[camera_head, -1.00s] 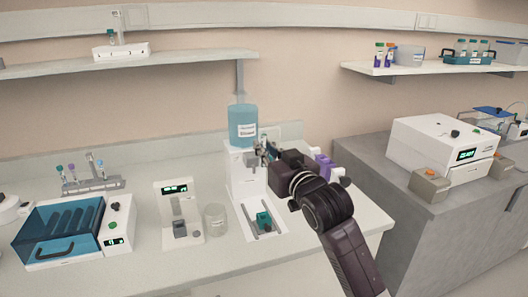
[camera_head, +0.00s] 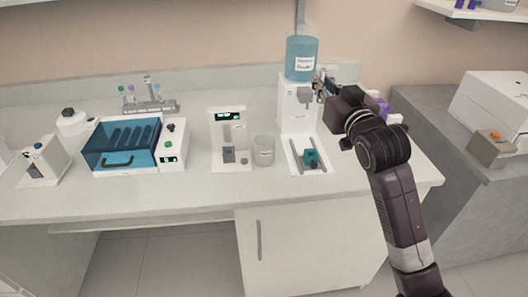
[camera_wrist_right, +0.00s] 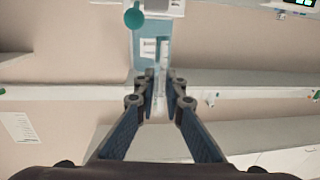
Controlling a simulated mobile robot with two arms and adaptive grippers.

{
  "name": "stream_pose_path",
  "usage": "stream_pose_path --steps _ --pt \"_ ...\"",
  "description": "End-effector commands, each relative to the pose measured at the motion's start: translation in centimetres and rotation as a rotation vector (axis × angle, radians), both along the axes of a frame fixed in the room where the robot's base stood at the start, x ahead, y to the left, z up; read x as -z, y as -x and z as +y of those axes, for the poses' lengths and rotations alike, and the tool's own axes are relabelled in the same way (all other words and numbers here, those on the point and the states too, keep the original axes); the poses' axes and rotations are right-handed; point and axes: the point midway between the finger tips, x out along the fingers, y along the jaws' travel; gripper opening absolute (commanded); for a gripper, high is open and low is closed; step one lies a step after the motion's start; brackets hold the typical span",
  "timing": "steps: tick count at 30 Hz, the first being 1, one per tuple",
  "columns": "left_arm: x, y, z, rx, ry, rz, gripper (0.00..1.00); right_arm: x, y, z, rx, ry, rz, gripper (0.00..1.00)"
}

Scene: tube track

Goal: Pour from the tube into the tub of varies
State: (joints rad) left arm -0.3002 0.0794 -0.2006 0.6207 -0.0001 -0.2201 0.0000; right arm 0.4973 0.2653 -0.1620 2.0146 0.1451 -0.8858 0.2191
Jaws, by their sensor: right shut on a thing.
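My right gripper (camera_head: 320,90) is beside the white dispenser on the bench, at its right, below the level of the blue bottle. In the right wrist view its fingers (camera_wrist_right: 160,97) are closed on a slim clear tube (camera_wrist_right: 162,58), which points away from the palm. The tube is too small in the head view to tell its tilt or contents. A clear tub (camera_head: 264,152) with a small label stands on the bench, left of the dispenser's tray and apart from my gripper. Its label is unreadable. My left gripper is not in view.
The white dispenser (camera_head: 290,98) carries a blue bottle (camera_head: 302,62); its tray holds a green-topped item (camera_head: 311,157). Left of the tub stand a white device with a display (camera_head: 228,138), a blue-lidded machine (camera_head: 122,145) and a tube rack (camera_head: 149,108). The front bench strip is clear.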

Motion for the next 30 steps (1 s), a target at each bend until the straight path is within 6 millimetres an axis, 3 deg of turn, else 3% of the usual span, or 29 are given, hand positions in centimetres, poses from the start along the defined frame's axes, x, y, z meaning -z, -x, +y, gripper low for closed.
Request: stream_pose_path --steps 11,16,24,30 --pt "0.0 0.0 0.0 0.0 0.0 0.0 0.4 0.0 0.0 0.0 0.0 0.001 0.0 0.0" --pt "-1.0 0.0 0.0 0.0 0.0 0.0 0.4 1.1 -1.2 1.0 -0.013 0.046 -0.002 0.0" --pt "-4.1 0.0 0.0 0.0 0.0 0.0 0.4 7.3 -4.2 6.0 -0.091 0.263 -0.043 0.0" --pt "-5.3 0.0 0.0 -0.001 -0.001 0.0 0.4 11.5 -4.4 9.1 -0.154 0.388 -0.083 0.0"
